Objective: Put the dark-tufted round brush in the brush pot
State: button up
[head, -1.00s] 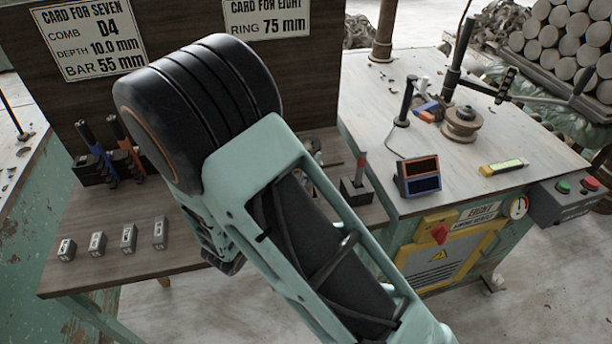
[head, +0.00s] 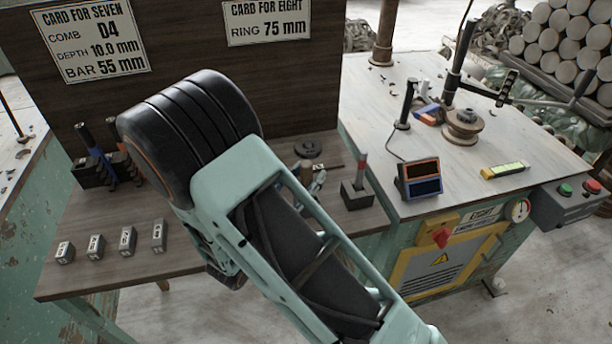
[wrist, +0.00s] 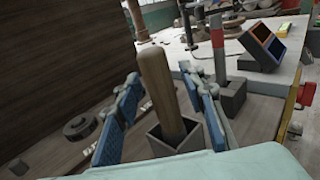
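In the wrist view a thick wooden handle (wrist: 157,85) stands nearly upright in a square grey pot (wrist: 188,146). No tuft shows, so I cannot confirm that it is the dark-tufted brush; its lower end is hidden inside the pot. My gripper (wrist: 161,92) is open, with a blue-padded finger on each side of the handle and a visible gap on both sides.
A grey block with a red-and-grey upright stick (head: 358,185) stands just right of my gripper. Several small grey blocks (head: 96,247) line the bench's front left. A dark rack of tools (head: 92,172) stands behind them.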

jog(key=shift+r, duration=0.2)
jog(key=v, duration=1.2)
